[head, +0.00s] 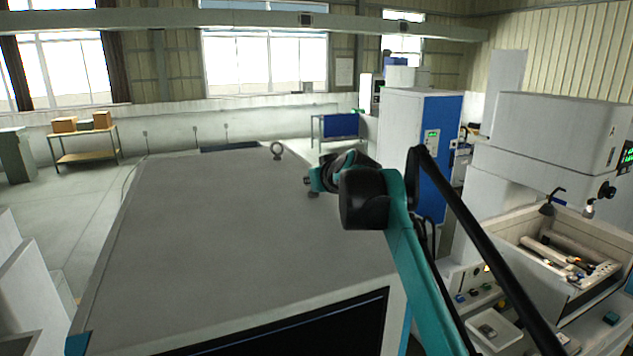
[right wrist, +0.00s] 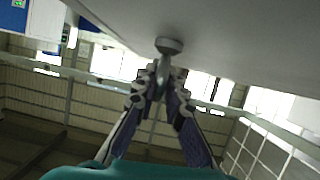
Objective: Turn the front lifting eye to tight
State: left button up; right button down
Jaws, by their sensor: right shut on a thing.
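The grey machine top (head: 220,215) fills the middle of the head view. The front lifting eye shows there only as a small dark base (head: 313,194) near the top's right edge, its ring hidden by my right gripper (head: 308,182). In the right wrist view, the lifting eye's round collar (right wrist: 169,45) sits against the grey surface. My right gripper (right wrist: 160,80) is shut on the eye, its fingers meeting around the part beyond the collar. I cannot tell from this whether the collar is fully seated. My left gripper is in neither view.
A second lifting eye (head: 276,151) stands upright at the machine top's far edge. A blue and white cabinet (head: 420,120) stands behind my right arm. A machine with an open tray (head: 560,250) is at the right. The machine top left of my gripper is clear.

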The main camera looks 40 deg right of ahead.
jog(key=shift+w+a+m+h, duration=0.15)
jog(key=shift+m+h, duration=0.35)
jog(key=shift+h, duration=0.1)
jog(key=shift+m+g+h, duration=0.4)
jog(key=c, duration=1.8)
grip_release()
jog(key=shift+o, duration=0.9)
jog(key=shift+w, duration=0.15)
jog(key=shift+w+f, duration=0.1)
jog(key=shift+w, duration=0.15)
jog(key=shift+s+a, duration=0.1)
jog(key=shift+s, duration=0.25)
jog(key=v, duration=1.1)
jog(key=shift+a+r, duration=0.2)
jog(key=shift+r, duration=0.05)
